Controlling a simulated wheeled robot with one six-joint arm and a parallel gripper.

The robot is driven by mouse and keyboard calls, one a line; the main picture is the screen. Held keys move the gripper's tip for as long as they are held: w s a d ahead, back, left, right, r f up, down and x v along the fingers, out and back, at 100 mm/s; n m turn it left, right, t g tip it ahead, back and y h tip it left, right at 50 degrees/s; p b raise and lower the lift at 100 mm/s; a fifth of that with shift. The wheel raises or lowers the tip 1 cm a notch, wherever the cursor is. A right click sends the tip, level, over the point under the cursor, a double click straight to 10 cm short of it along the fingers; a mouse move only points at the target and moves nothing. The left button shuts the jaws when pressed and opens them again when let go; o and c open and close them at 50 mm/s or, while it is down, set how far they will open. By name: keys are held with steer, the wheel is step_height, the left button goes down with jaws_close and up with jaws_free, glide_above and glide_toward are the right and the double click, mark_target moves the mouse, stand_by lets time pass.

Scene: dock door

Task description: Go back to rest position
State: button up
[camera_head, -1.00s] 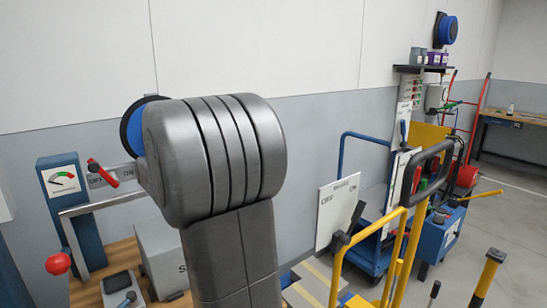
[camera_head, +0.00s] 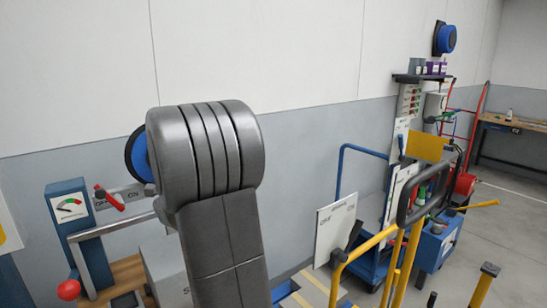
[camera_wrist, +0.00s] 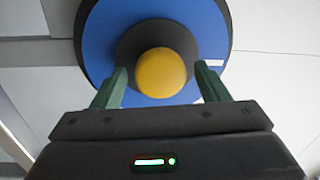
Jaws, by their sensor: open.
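My gripper (camera_wrist: 160,85) shows in the wrist view with its two green fingers apart and nothing between them. Beyond the fingers is a round blue disc (camera_wrist: 205,35) with a black rim and a yellow button (camera_wrist: 162,73) at its centre. I cannot tell how far the fingertips are from the button. In the head view my grey arm stands in the foreground and hides my gripper. Part of the blue disc (camera_head: 138,153) shows at the left of the arm, against the wall.
A blue gauge post (camera_head: 70,215) and a red lever (camera_head: 108,197) are at the left. A yellow-framed cart (camera_head: 375,245) and a blue trolley (camera_head: 372,268) stand at the right. A shelf (camera_head: 420,78) and a workbench (camera_head: 515,125) are farther back. Some floor at the right is clear.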

steer(key=shift+n+y+p, duration=0.3)
steer(key=shift+n+p, duration=0.15)
steer(key=shift+n, duration=1.35)
steer(key=shift+d, duration=0.1)
